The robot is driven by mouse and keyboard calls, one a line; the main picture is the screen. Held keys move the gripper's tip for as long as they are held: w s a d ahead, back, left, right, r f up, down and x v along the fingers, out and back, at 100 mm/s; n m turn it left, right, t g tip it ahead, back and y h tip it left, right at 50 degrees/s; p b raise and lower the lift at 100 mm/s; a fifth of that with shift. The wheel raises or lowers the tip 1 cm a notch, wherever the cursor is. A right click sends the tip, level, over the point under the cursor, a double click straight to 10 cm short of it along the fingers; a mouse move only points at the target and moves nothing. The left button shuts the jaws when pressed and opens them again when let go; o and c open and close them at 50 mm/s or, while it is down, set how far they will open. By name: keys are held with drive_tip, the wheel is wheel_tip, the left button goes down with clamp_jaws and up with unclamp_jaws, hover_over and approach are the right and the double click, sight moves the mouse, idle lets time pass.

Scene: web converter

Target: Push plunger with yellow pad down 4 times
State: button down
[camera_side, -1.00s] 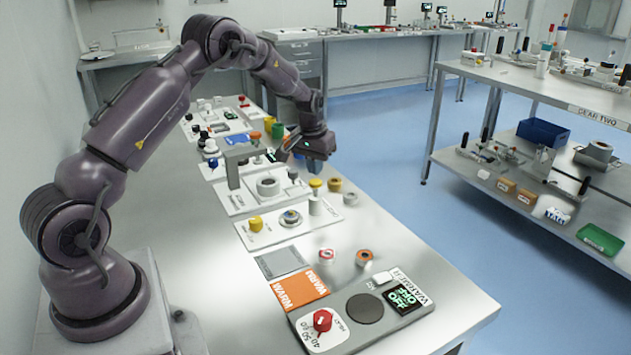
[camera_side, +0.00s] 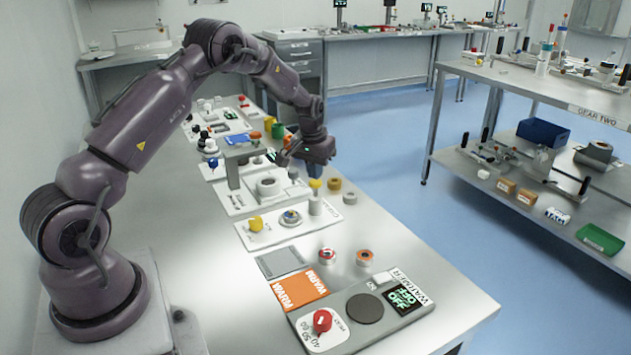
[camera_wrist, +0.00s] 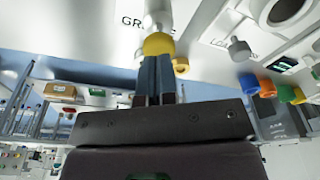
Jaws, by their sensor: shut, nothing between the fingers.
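In the wrist view my fingertips (camera_wrist: 156,58) overlap the pad's near edge. I cannot tell whether they touch it.
A yellow knob (camera_side: 256,224) is nearer the front.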

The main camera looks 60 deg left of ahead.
drive_tip(key=shift+f, duration=1.55)
drive_tip(key=shift+r, duration=2.15)
drive_tip(key=shift+f, duration=0.2)
drive_tip(key=shift+f, duration=1.95)
drive_tip(key=shift+r, duration=2.15)
